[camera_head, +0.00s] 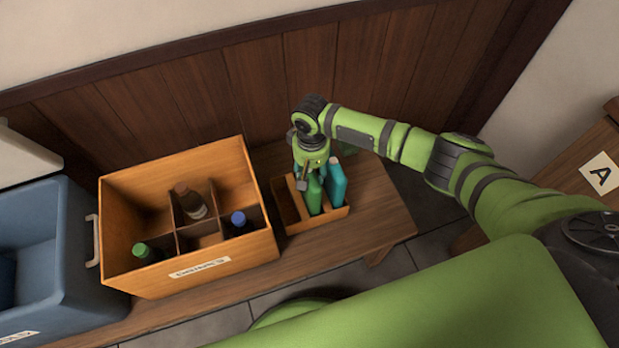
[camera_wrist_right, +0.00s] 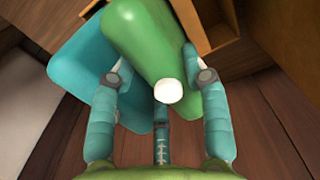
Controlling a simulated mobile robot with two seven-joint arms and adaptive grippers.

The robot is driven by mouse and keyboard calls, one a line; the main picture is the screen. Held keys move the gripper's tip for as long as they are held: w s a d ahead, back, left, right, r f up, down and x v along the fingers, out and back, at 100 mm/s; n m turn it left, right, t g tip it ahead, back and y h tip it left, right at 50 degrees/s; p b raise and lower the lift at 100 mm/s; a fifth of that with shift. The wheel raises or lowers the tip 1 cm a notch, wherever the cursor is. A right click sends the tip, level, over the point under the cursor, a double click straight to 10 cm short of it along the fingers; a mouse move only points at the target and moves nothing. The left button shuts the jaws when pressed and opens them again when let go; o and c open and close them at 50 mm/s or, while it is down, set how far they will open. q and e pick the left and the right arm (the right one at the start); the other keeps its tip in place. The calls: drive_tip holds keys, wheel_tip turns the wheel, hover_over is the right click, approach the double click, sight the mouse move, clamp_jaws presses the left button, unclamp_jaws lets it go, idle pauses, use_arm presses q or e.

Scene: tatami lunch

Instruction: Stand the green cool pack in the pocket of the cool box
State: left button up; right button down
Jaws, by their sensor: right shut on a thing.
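The green cool pack (camera_head: 314,196) stands in a small wooden holder (camera_head: 290,222) on the bench, beside a teal pack (camera_head: 337,184). My right gripper (camera_head: 308,176) is over the green pack from above and shut on it. In the right wrist view the green pack (camera_wrist_right: 150,40) with its white cap is between the fingers, and the teal pack (camera_wrist_right: 80,75) lies close on its left. The pack's lower end is hidden in the holder. The blue cool box (camera_head: 70,235) is at the far left, cut by the frame; I cannot make out its pocket. My left gripper is not in view.
A wooden crate (camera_head: 135,188) with dividers and several bottles stands between the cool box and the holder. A wood-panelled wall (camera_head: 210,90) runs behind the bench (camera_head: 375,215). The bench's right end is clear.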

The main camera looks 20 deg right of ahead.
wheel_tip(320, 180, up, 10)
drive_tip(key=shift+r+p, duration=0.2)
drive_tip(key=shift+p, duration=0.7)
drive_tip(key=shift+r+p, duration=0.8)
drive_tip(key=shift+p, duration=0.3)
